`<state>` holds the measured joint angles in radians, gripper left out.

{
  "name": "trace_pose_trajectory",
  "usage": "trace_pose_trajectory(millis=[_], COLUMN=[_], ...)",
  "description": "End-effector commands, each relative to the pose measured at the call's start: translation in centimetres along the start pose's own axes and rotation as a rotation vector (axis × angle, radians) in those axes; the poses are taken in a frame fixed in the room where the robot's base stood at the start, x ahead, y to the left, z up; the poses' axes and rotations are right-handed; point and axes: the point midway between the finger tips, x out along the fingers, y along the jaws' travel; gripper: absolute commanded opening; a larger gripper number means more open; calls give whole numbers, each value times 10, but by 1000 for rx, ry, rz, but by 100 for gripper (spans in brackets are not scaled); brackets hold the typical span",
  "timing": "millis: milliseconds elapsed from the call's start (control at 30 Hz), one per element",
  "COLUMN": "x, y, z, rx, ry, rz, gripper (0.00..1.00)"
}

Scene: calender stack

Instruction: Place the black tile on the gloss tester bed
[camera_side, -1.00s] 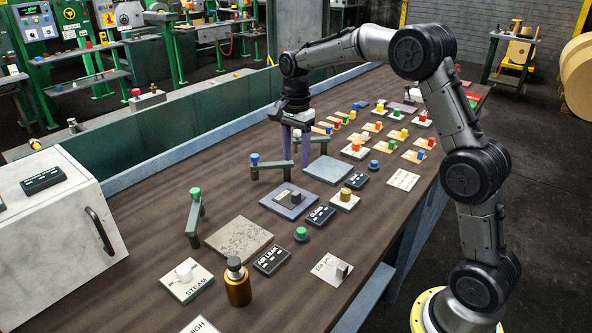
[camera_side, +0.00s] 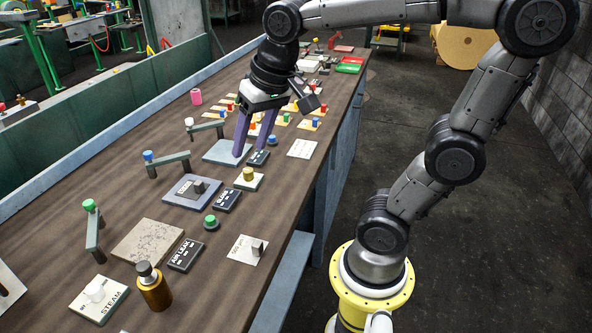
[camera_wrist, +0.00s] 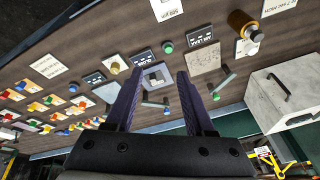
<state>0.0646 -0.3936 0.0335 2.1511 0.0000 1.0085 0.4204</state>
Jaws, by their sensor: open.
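My gripper (camera_side: 250,150) is open and points down, its two purple fingers apart with nothing seen between them. In the side view its tips overlap the right side of a pale blue-grey plate (camera_side: 218,153) and a small black label plate (camera_side: 259,158). In the wrist view the fingers (camera_wrist: 160,75) frame a grey bed (camera_wrist: 151,83). I cannot pick out the black tile with certainty.
A lever with a blue knob (camera_side: 148,155) and one with a white knob (camera_side: 189,122) stand behind the plates. A speckled slab (camera_side: 148,242), AIR LEAK plate (camera_side: 185,255) and brown bottle (camera_side: 153,287) lie nearer. Several coloured knobs crowd the far side.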

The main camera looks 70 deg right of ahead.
Motion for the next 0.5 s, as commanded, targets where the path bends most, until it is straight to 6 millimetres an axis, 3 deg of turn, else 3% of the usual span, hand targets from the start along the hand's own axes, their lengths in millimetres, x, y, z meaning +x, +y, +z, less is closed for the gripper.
trace_pose_trajectory(millis=[33,200,333,500], x=[-4,-1,4,6], y=[5,21,28,31], z=[20,68,88,95], rx=[-84,-333,-440,-483], ry=[28,100,133,143], rz=[-17,-48,-56,-58], gripper=[54,54,54,54])
